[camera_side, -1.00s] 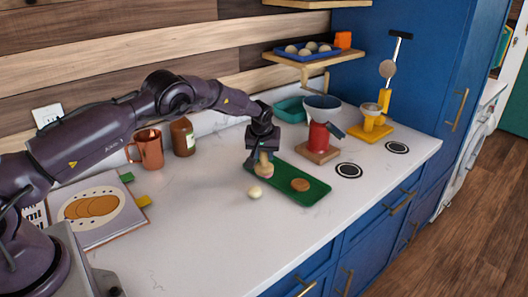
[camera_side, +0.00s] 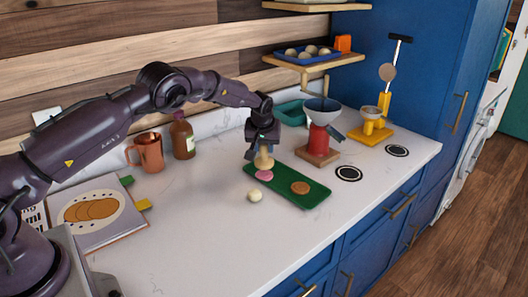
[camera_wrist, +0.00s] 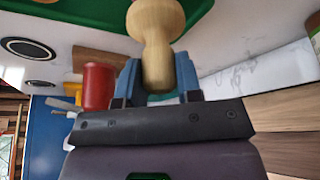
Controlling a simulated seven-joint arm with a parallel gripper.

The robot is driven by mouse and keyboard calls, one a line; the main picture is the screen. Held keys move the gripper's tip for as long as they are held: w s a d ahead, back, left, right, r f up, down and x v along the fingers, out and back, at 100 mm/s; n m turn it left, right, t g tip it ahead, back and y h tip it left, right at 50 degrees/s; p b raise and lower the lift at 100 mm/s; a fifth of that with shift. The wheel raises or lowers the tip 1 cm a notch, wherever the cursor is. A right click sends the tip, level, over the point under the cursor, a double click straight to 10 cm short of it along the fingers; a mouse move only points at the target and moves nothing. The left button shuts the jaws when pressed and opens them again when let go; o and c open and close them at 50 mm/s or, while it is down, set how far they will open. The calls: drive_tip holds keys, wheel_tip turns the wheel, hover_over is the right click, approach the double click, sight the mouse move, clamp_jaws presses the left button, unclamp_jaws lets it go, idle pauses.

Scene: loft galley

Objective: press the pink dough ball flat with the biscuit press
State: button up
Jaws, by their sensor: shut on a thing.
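My gripper (camera_side: 262,149) is shut on the wooden biscuit press (camera_side: 264,161), held upright over the left end of the green tray (camera_side: 318,198). In the wrist view, the press (camera_wrist: 156,22) stands between the blue fingers of my gripper (camera_wrist: 157,80). The dough does not show in the wrist view.
A pale ball (camera_side: 255,196) sits on the counter in front. A red device (camera_side: 318,138) on a wooden base stands behind the tray. A copper mug (camera_side: 149,152) and bottle (camera_side: 183,138) stand back left.

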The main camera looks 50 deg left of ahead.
drive_tip(key=shift+r, duration=1.85)
